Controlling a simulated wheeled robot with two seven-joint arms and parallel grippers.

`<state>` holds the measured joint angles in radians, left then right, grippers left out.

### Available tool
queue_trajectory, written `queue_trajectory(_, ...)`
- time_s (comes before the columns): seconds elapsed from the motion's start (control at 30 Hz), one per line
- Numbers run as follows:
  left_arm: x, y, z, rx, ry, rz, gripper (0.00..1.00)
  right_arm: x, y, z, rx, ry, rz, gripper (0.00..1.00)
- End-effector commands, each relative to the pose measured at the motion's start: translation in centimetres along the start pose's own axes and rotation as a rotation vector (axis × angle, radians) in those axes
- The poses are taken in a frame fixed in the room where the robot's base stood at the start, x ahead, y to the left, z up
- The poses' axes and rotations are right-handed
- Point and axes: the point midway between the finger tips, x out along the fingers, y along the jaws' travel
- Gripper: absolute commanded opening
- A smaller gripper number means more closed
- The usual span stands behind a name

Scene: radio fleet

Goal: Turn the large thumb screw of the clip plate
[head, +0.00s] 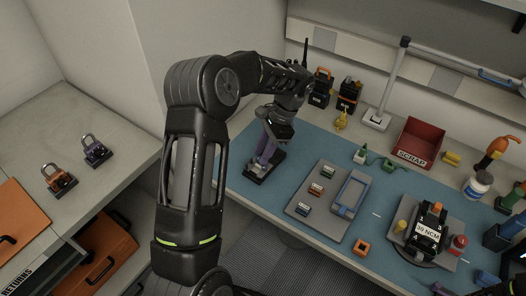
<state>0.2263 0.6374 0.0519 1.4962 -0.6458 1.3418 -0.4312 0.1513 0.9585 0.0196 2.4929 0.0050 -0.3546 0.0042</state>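My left arm comes in from the left and reaches over the back left of the blue mat (300,140). My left gripper (266,150) points down at a dark block with purple upright parts (262,166) on the mat. The fingertips are too small and dark to tell open from shut, or whether they touch it. A grey plate (322,212) beside it carries several small coloured clip-like pieces (315,188) and a blue-framed recess (349,194). I cannot pick out a large thumb screw for certain.
A second grey plate holds a black device marked 30 NCM (427,229). A red SCRAP bin (416,142), a lamp post (392,85) and a white bottle (478,184) stand behind. An orange square piece (361,247) lies in front. Two padlocks (59,178) sit on the left counter.

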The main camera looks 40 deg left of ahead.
Motion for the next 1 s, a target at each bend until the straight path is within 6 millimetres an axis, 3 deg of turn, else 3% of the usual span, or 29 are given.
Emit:
queue_trajectory(0.1,0.0,0.0,-0.01,0.0,0.0,0.0,0.28,0.02,0.02,0.0,0.0,0.0,0.0,0.0)
queue_trajectory(0.47,-0.02,0.0,-0.03,0.0,0.0,0.0,0.0,0.03,0.02,0.01,0.0,0.0,0.0,0.0)
queue_trajectory(0.77,-0.02,0.0,-0.03,0.003,0.0,-0.001,0.0,0.04,0.03,0.01,0.0,0.0,0.0,0.0)
queue_trajectory(1.0,-0.03,0.14,-0.02,0.128,0.0,-0.054,0.0,0.29,0.09,-0.03,0.0,0.0,-0.001,0.0)
